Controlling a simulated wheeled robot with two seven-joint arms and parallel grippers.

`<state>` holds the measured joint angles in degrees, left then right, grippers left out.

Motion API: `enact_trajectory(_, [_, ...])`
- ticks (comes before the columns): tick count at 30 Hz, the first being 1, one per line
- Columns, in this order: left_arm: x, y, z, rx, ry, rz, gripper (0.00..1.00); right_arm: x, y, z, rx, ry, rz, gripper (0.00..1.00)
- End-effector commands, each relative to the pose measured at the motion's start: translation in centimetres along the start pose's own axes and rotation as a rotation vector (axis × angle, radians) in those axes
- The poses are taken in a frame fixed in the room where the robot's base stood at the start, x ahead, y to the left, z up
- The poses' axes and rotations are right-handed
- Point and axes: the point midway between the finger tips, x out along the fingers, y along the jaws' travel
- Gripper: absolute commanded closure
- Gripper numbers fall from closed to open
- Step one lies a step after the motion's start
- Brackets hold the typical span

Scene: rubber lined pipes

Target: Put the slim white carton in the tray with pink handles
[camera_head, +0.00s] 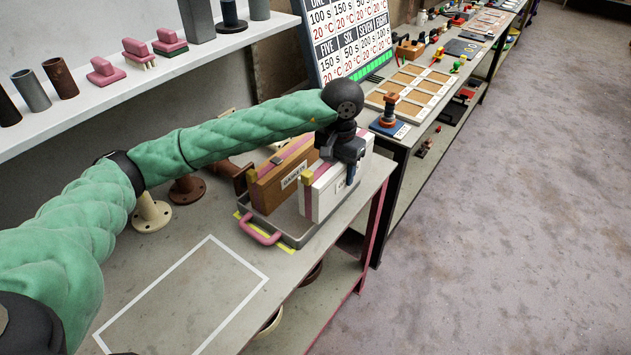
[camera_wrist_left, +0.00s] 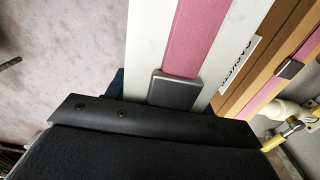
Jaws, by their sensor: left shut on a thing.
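The slim white carton (camera_head: 326,196) has a pink stripe and is upright over the right part of the grey tray (camera_head: 291,237) with pink handles. Its lower end is within the tray's outline; I cannot tell whether it rests on the tray floor. My left gripper (camera_head: 347,158) is shut on the carton's top far end and hides part of it. My right gripper is not in view.
A brown carton (camera_head: 270,190) with a label and pink stripe stands in the tray, left of the white one. A white-outlined rectangle (camera_head: 185,300) on the bench is empty. Flanged pipe pieces (camera_head: 151,214) stand behind. The bench edge is close to the tray's right.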

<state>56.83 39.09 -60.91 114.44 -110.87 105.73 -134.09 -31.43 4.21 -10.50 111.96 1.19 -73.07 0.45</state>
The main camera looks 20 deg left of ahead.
Motion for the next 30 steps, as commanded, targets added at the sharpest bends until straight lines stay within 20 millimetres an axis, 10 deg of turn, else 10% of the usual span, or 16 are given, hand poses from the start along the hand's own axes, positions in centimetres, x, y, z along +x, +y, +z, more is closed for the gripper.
enact_trajectory(10, [2.9,-4.8,1.4,-0.002,-0.001,-0.001,0.8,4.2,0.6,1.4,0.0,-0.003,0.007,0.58])
enact_trajectory(30, [7.2,-5.1,1.4,-0.001,0.001,-0.001,0.8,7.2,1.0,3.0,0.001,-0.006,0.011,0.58])
